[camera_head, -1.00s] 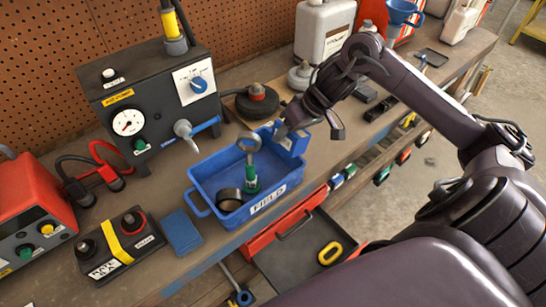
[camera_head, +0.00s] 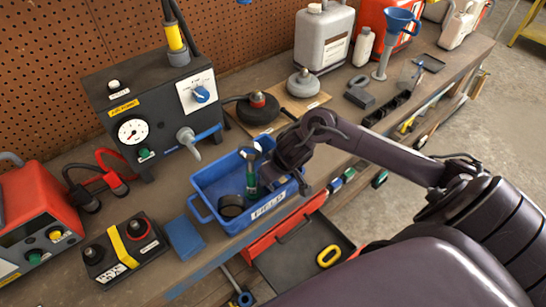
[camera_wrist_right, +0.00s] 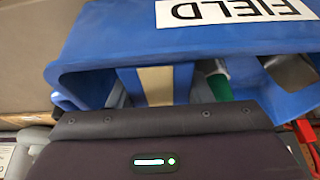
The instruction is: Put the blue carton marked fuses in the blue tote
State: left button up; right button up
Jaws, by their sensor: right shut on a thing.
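The blue tote (camera_head: 240,222), labelled FIELD, stands on the workbench; its wall also fills the top of the right wrist view (camera_wrist_right: 110,40). It holds a green-handled tool (camera_head: 251,178) and a dark ring (camera_head: 232,205). My right gripper (camera_head: 277,176) is at the tote's right end, low over its opening. It is shut on the blue carton, which shows in the right wrist view with a tan strip (camera_wrist_right: 155,85). My gripper hides most of the carton in the head view, and its marking is not readable. Whether it touches the tote floor is unclear. My left gripper is not in view.
A black gauge box (camera_head: 150,115) stands behind. A dark round object (camera_head: 258,108) and a grey jug (camera_head: 323,38) are at the back. A red drawer (camera_head: 285,228) is below.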

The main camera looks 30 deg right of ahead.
jog(key=shift+f, duration=0.8)
jog(key=o, duration=0.7)
jog(key=shift+f, duration=0.1)
jog(key=shift+r, duration=0.4)
jog(key=p+v, duration=0.1)
jog(key=v, duration=1)
jog(key=shift+s+a+r+p, duration=0.15)
jog(key=shift+s+r+p, duration=0.1)
jog(key=shift+p, duration=0.1)
jog(key=shift+f, duration=0.1)
